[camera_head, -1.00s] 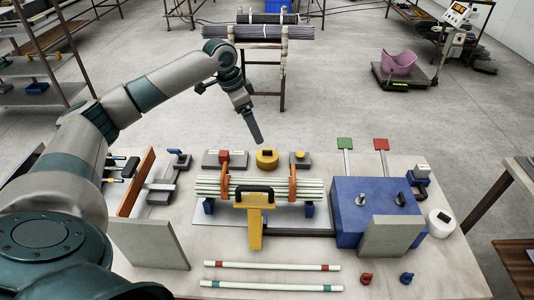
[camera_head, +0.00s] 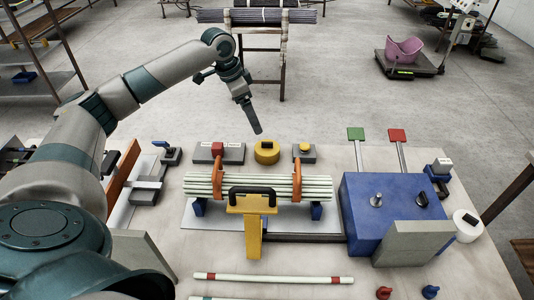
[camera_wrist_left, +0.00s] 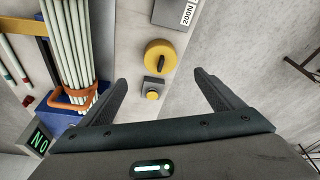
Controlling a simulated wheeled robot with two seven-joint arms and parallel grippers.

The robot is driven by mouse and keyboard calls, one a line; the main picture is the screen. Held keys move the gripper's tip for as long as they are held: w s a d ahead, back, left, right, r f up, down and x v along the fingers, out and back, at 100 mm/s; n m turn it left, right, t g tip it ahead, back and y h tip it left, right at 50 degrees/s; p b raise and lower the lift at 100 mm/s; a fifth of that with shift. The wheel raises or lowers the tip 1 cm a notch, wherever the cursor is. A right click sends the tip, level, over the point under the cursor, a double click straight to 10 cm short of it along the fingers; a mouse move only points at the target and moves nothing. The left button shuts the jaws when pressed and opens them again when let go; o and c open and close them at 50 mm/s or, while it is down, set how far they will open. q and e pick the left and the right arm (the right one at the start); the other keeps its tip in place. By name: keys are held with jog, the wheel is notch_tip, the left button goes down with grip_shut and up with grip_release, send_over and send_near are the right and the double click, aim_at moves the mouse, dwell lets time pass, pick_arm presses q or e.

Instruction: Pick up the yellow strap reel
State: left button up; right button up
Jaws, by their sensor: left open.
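The yellow strap reel (camera_head: 266,153) is a round yellow disc with a dark bar on top. It sits on the table's far side, between two grey blocks. It also shows in the left wrist view (camera_wrist_left: 160,56), ahead of the fingers and left of the middle of the gap. My left gripper (camera_head: 256,131) is above and just behind the reel in the head view, pointing down. My right gripper is not in view.
Grey blocks with a red knob (camera_head: 218,150) and a yellow button (camera_head: 304,151) flank the reel. A bundle of pale rods (camera_head: 310,187) with orange clamps lies in front. A blue box (camera_head: 400,200) stands to the right. The floor behind the table is clear nearby.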

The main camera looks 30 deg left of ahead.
aim_at(265, 143)
pick_arm(q)
jog(key=shift+w+f, duration=0.1)
dwell(0.3)
jog(key=p+x, duration=0.3)
jog(key=x, duration=0.8)
jog(key=shift+f, duration=0.1)
jog(key=shift+w+d+f, duration=0.1)
jog(key=shift+f, duration=0.3)
jog(key=shift+w+d+f+p, duration=0.2)
jog(key=shift+f+p, duration=0.2)
jog(key=shift+p, duration=0.25)
jog(key=shift+p+x, duration=0.75)
jog(key=shift+x, duration=1.4)
